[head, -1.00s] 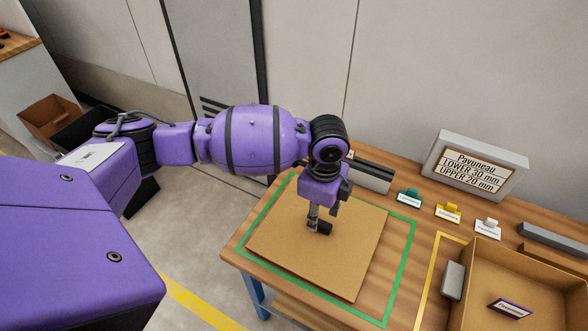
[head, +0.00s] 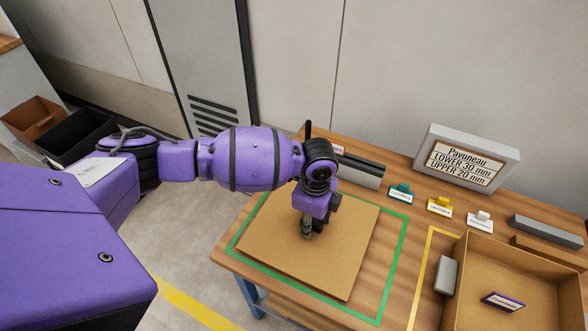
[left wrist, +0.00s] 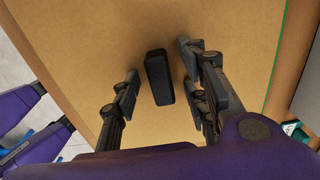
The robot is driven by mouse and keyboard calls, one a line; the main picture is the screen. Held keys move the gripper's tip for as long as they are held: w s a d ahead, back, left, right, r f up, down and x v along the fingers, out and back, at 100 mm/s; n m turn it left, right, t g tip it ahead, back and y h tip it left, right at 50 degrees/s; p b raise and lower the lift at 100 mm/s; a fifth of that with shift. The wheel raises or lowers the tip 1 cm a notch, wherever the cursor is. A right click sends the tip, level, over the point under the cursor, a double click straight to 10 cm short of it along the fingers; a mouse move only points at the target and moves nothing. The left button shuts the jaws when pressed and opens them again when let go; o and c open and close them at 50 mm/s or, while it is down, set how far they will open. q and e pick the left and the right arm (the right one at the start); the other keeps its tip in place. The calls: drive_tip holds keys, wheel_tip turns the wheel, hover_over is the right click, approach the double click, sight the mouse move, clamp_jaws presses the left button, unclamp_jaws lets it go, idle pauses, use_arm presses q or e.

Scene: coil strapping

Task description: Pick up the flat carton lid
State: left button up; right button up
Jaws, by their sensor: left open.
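The flat carton lid (head: 345,262) is a tan square sheet lying inside a green outline on the wooden table. A small black block (left wrist: 159,77) stands on its top face near the middle, like a grip. My left gripper (head: 309,234) points down over the lid and hides most of the block in the head view. In the left wrist view, my left gripper (left wrist: 160,64) is open, with fingers on either side of the block and visible gaps between. The lid also fills most of that view (left wrist: 240,35). My right gripper is not in view.
An open carton (head: 455,270) with a label inside stands at the right, in a yellow outline. A grey block (head: 446,275) rests at the carton's left wall.

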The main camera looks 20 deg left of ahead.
use_arm(q)
drive_tip(key=shift+w+r, duration=0.1)
drive_tip(key=shift+w, duration=0.05)
clamp_jaws()
drive_tip(key=shift+r, duration=0.1)
drive_tip(key=shift+r, duration=0.65)
drive_tip(key=s+d+r+p, duration=0.1)
drive_tip(key=s+d+r, duration=0.9)
drive_tip(key=r, duration=0.1)
drive_tip(key=shift+r, duration=0.2)
